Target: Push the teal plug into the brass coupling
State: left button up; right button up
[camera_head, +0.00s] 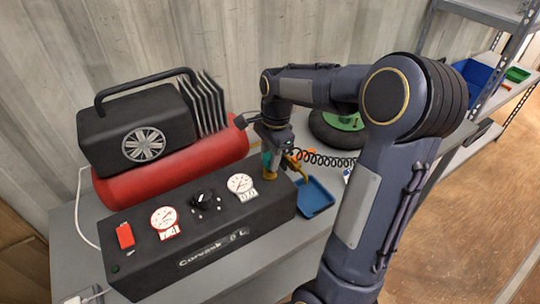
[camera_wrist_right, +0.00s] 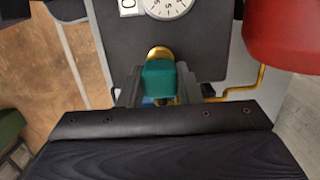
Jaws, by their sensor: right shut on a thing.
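The teal plug (camera_wrist_right: 158,78) sits between the two fingers of my right gripper (camera_wrist_right: 158,92) in the right wrist view. My right gripper (camera_head: 272,160) is shut on it above the right end of the black control box in the head view. The brass coupling (camera_wrist_right: 158,53) shows just beyond the plug's far end in the wrist view. It also shows below the gripper in the head view (camera_head: 269,174). The plug is in line with the coupling and at or very near its mouth; I cannot tell how deep it sits. My left gripper is not in view.
The black box (camera_head: 200,238) carries dials and a knob. A red tank (camera_head: 170,172) with a black motor (camera_head: 140,128) stands behind it. A blue tray (camera_head: 315,198) lies to the right, near a coiled black hose (camera_head: 325,159) and a wheel (camera_head: 338,128). A shelf stands at far right.

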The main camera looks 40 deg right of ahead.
jog(key=shift+f, duration=0.35)
jog(key=o, duration=1)
jog(key=shift+r, duration=0.1)
jog(key=r, duration=0.5)
jog(key=d+r, duration=0.1)
jog(key=r, duration=0.1)
jog(key=shift+r, duration=0.35)
